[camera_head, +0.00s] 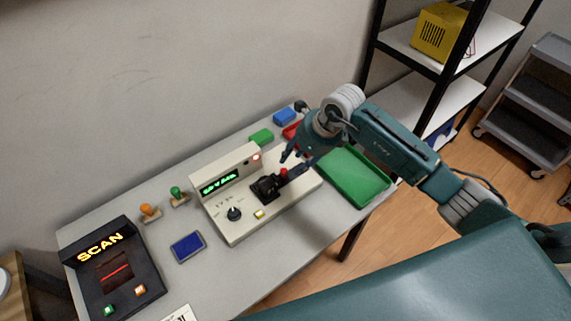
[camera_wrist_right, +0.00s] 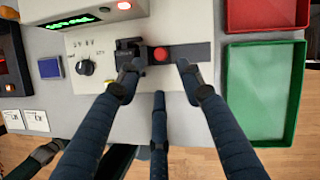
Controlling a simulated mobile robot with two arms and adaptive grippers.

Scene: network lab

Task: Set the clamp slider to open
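The clamp slider is a black block (camera_wrist_right: 127,53) and a red knob (camera_wrist_right: 160,54) on a dark horizontal track (camera_wrist_right: 192,52) on the beige device's top. The block and knob are at the track's left part, with bare track to the right. In the head view the red knob (camera_head: 283,172) shows beside the black block (camera_head: 266,188). My right gripper (camera_wrist_right: 157,72) is open. Its fingers straddle the red knob in the wrist picture, one near the block and one over the track. Contact cannot be told.
The beige device has a dial (camera_head: 234,213), a yellow button (camera_head: 259,214) and a green display (camera_head: 220,183). A green tray (camera_head: 372,193) lies to its right, with a red tray (camera_wrist_right: 268,14) behind. A SCAN box (camera_head: 140,265) and blue pad (camera_head: 188,247) are left.

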